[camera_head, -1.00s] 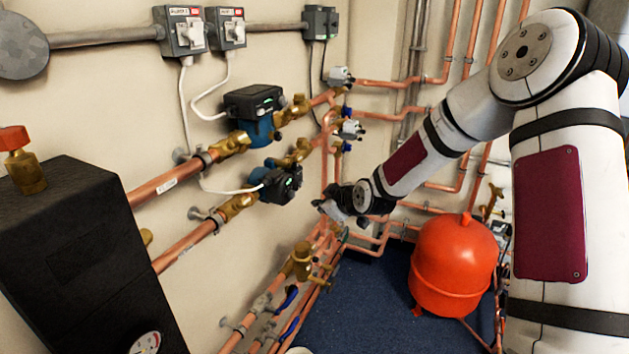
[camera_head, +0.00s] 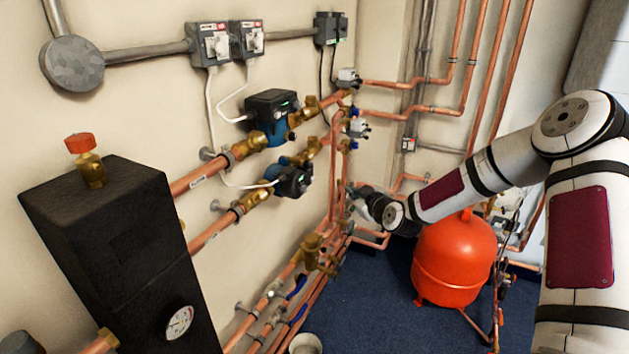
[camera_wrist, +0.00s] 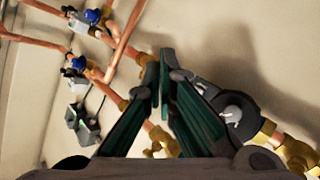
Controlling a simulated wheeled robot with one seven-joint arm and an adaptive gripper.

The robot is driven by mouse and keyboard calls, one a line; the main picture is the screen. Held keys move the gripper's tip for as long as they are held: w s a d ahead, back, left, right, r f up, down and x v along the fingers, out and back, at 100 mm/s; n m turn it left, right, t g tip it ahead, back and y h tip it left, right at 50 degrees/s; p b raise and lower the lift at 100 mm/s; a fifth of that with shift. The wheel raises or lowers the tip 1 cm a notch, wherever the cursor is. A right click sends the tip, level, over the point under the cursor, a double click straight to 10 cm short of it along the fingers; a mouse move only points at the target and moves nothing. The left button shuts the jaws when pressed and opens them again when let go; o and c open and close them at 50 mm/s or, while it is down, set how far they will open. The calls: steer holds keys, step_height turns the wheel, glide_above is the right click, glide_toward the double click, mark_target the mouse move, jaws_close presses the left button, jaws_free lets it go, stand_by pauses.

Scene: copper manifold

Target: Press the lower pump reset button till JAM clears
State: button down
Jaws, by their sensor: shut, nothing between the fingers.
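The lower pump (camera_head: 292,180), a dark control head with a white cable, sits on the lower copper pipe run on the wall. The upper pump (camera_head: 270,112), with a black head and blue body, is above and left of it. My gripper (camera_head: 352,194) is right of the lower pump, apart from it in the picture. In the wrist view my gripper (camera_wrist: 159,78) is shut and empty, its green-sided fingers pointing up the picture. A dark round pump part (camera_wrist: 238,112) shows beside the right finger; which pump it is, I cannot tell. The reset button and any JAM sign are not readable.
Brass valves (camera_head: 312,250) and pipes run below the pumps. A red vessel (camera_head: 455,260) stands on the blue floor beneath my arm. A black box with a gauge (camera_head: 178,322) is at left. Vertical copper pipes (camera_head: 337,170) rise close to my gripper.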

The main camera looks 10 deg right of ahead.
steer(key=w+a+b, duration=0.2)
steer(key=w+a, duration=0.3)
steer(key=a, duration=0.2)
steer(key=shift+b, duration=0.4)
steer(key=shift+a, duration=0.1)
stand_by(1.1)
steer(key=shift+w+a, duration=0.25)
steer(key=shift+w+a+b, duration=0.3)
steer(key=shift+a+b, duration=0.1)
stand_by(0.9)
stand_by(0.3)
steer(key=shift+s+d+p, duration=0.3)
steer(key=shift+s+d, duration=0.25)
steer(key=shift+d, duration=0.15)
steer(key=shift+d, duration=0.1)
steer(key=shift+s+d+p, duration=0.4)
steer(key=shift+s+d, duration=0.35)
steer(key=shift+d, duration=0.2)
steer(key=shift+s+d+p, duration=0.35)
steer(key=shift+s+d, duration=0.35)
steer(key=shift+d, duration=0.25)
